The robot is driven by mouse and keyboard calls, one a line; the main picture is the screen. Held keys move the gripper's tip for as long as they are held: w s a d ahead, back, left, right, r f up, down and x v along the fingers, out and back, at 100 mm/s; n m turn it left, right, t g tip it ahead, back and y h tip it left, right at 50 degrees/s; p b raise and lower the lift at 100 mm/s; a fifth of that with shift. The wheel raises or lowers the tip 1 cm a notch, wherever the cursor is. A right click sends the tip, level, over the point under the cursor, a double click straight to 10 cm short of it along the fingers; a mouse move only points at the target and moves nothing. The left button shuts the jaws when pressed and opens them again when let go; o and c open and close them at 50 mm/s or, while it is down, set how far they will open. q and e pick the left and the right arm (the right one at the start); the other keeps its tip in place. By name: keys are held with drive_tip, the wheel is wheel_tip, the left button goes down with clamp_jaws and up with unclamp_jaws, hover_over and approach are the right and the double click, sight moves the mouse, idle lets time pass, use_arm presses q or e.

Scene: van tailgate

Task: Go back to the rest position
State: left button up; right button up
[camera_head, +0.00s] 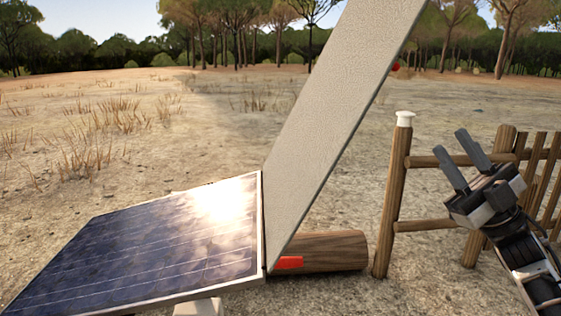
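My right gripper (461,160) is in the right part of the head view, in front of the wooden fence. Its two dark fingers point up and to the left and stand apart, with nothing between them. My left gripper is not in view.
A tilted solar panel (150,245) fills the lower left. A tall pale slanted board (335,110) rises beside its right edge. A log (335,252) lies behind the board, near a red patch (289,263). A wooden fence (395,195) with a white-capped post stands right. Dry open ground lies beyond.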

drive_tip(key=s+a+f+m+t+h+p, duration=0.1)
drive_tip(key=s+a+f+m+t+h, duration=0.15)
drive_tip(key=f+m+h, duration=0.5)
drive_tip(key=s+a+f+m+t+h, duration=0.1)
drive_tip(key=a+f+m+h, duration=0.3)
drive_tip(key=f, duration=0.6)
drive_tip(key=s+a+f+m+t+h+p, duration=0.1)
drive_tip(key=a+f+m+h, duration=0.1)
drive_tip(key=f+m+h, duration=0.6)
drive_tip(key=s+a+f+g, duration=0.3)
drive_tip(key=s+f+g, duration=0.1)
drive_tip(key=s+f, duration=0.3)
drive_tip(key=s+a+f+g+p, duration=0.1)
drive_tip(key=s+a+f+g, duration=0.2)
drive_tip(key=s+f, duration=0.4)
drive_tip(key=s+g+h, duration=0.1)
drive_tip(key=s, duration=0.2)
drive_tip(key=shift+m, duration=0.35)
